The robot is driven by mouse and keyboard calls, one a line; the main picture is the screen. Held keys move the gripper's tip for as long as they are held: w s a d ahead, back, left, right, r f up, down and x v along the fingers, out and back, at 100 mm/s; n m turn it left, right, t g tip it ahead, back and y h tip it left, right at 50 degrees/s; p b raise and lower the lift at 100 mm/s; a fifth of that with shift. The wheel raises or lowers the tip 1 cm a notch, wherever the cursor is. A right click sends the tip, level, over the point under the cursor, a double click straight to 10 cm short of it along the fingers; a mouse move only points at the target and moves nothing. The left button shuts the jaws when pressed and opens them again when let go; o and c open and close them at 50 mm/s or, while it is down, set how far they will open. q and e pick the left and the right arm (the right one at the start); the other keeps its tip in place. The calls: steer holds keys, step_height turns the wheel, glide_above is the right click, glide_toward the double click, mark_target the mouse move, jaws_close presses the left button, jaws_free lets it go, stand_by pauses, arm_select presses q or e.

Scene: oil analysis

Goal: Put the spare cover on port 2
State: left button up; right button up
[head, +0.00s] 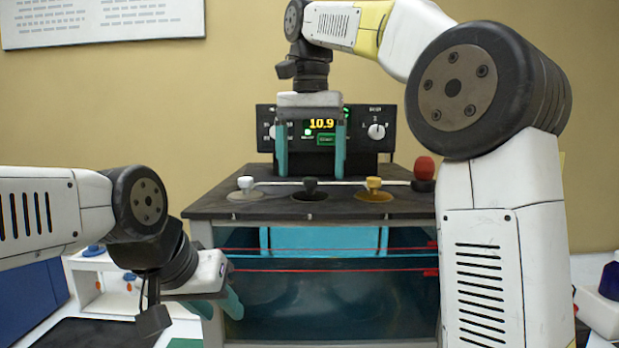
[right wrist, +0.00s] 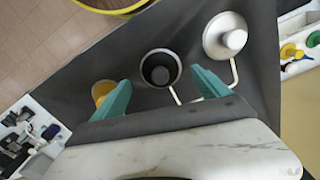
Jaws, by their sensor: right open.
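The dark bath top (head: 225,204) has a row of three ports. I cannot tell which is the spare cover, and the port numbers are too small to read surely. My right gripper (head: 311,172) is open, pointing down over the middle port. My left gripper (head: 222,306) is open and empty at the bath's left front.
A control box (head: 375,140) reading 10.9 stands behind the ports. A red ball-topped piece (head: 424,167) stands at the top's right end. A white rack (head: 112,300) with blue and orange pieces is at left. My right arm hides the bath's right side.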

steer(key=s+r, duration=0.1)
steer(key=s, duration=1.5)
steer(key=shift+r, duration=0.25)
steer(key=d+f, duration=0.2)
steer(key=f, duration=0.1)
steer(key=w+d+f+n+t+y, duration=0.1)
steer(key=d+f, duration=0.1)
steer(key=f, duration=0.1)
steer(key=w+d+f+t, duration=0.1)
steer(key=d+f, duration=0.1)
steer(key=f, duration=0.1)
steer(key=shift+w+d+n+y, duration=0.25)
steer(key=shift+n+y, duration=0.05)
steer(key=shift+y, duration=0.1)
steer(key=d+f+t, duration=0.1)
steer(key=d+f, duration=0.1)
steer(key=f, duration=0.2)
steer(key=d+f+n+t, duration=0.1)
steer(key=d+f, duration=0.2)
steer(key=f, duration=0.1)
steer(key=d+f+n+t, duration=0.1)
steer(key=d+f+t, duration=0.1)
steer(key=f, duration=0.3)
steer(key=shift+s+d, duration=0.3)
steer(key=shift+s, duration=0.05)
